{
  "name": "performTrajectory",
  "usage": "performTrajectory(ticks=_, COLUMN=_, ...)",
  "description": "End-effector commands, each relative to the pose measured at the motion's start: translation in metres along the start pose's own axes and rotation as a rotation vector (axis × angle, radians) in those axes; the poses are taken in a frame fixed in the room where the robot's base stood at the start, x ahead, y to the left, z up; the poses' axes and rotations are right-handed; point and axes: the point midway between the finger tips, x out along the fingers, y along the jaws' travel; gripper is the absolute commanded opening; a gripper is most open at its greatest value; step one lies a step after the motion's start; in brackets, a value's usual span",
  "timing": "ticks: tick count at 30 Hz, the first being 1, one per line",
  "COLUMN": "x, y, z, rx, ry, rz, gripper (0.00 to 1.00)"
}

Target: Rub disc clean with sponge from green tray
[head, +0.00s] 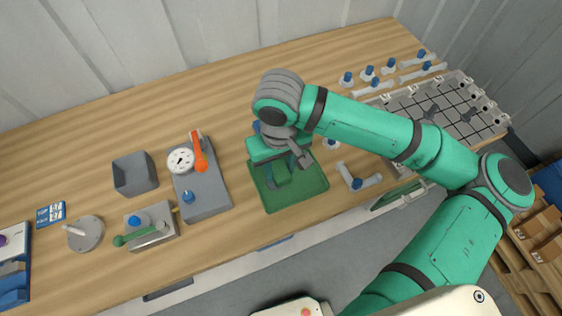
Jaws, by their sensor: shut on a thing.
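The green tray (308,187) sits on the wooden bench near the middle of the head view. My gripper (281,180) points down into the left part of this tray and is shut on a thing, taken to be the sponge. The sponge itself cannot be made out, as the fingers and wrist cover it. A round grey disc (92,241) lies flat on the bench at the far left, well away from my gripper. A pale, short bar-like shape shows on its left part; whether it is a mark or a part cannot be told.
A grey block with a dial gauge (181,161) and orange lever, an open grey bin (135,174) and a valve block (150,228) stand between tray and disc. White pipe fittings (357,181) lie right of the tray. A gridded plate (440,108) is at far right.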

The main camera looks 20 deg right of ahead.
Motion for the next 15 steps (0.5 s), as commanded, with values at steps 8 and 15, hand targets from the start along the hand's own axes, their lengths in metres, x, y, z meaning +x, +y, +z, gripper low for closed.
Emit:
performTrajectory(ticks=8, x=-0.021, y=-0.001, z=-0.001, rx=-0.001, ry=0.0, rz=0.0, gripper=0.1)
performTrajectory(ticks=15, x=-0.023, y=-0.003, z=-0.001, rx=-0.006, ry=0.0, rz=0.0, gripper=0.1)
